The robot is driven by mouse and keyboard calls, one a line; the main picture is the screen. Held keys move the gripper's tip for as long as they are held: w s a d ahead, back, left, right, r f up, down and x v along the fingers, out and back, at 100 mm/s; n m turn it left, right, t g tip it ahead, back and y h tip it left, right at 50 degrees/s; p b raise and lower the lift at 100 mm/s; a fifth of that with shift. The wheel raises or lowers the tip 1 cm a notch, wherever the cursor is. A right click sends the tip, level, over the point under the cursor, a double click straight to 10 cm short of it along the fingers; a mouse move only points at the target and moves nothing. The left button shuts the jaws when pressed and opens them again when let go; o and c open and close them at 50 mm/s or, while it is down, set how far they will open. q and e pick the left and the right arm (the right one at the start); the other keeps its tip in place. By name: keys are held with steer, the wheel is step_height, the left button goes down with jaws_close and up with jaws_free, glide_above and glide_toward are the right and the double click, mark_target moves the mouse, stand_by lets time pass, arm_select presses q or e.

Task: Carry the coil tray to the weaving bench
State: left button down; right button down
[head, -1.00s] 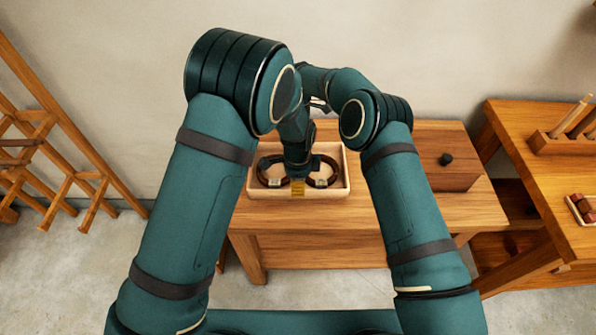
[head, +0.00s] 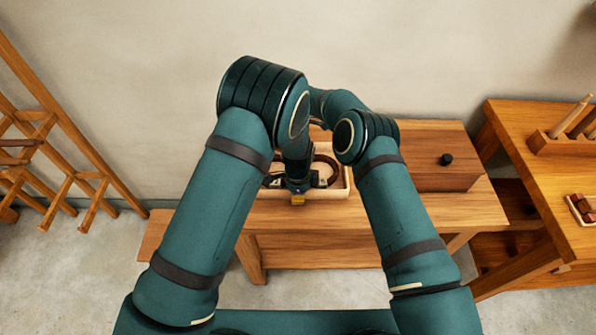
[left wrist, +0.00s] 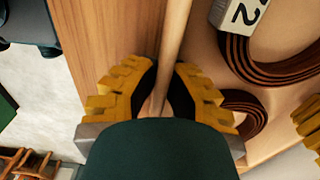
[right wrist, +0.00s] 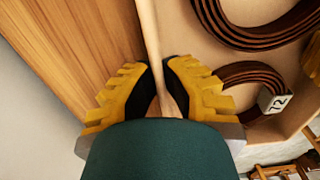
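The coil tray (head: 335,193), a pale shallow wooden box, lies on a low wooden bench (head: 330,215). It holds dark brown coils (head: 328,172) with white number tags; my left arm hides part of it. My left gripper (head: 298,200) is at the tray's front wall. In the left wrist view its yellow fingers are shut on that wall (left wrist: 172,40), one inside and one outside. My right gripper (right wrist: 158,90) is shut on the back wall (right wrist: 150,30) in the right wrist view. In the head view it is hidden behind my left arm.
A wooden box with a black knob (head: 446,159) stands right of the tray. Another wooden bench (head: 545,190) with a peg block (head: 565,143) and a small tray (head: 583,210) is at the right. A slatted wooden rack (head: 60,150) leans at the left. Floor is clear front left.

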arm_select(q)
steer(key=shift+r, duration=0.15)
arm_select(e)
steer(key=shift+r, duration=0.15)
stand_by(0.4)
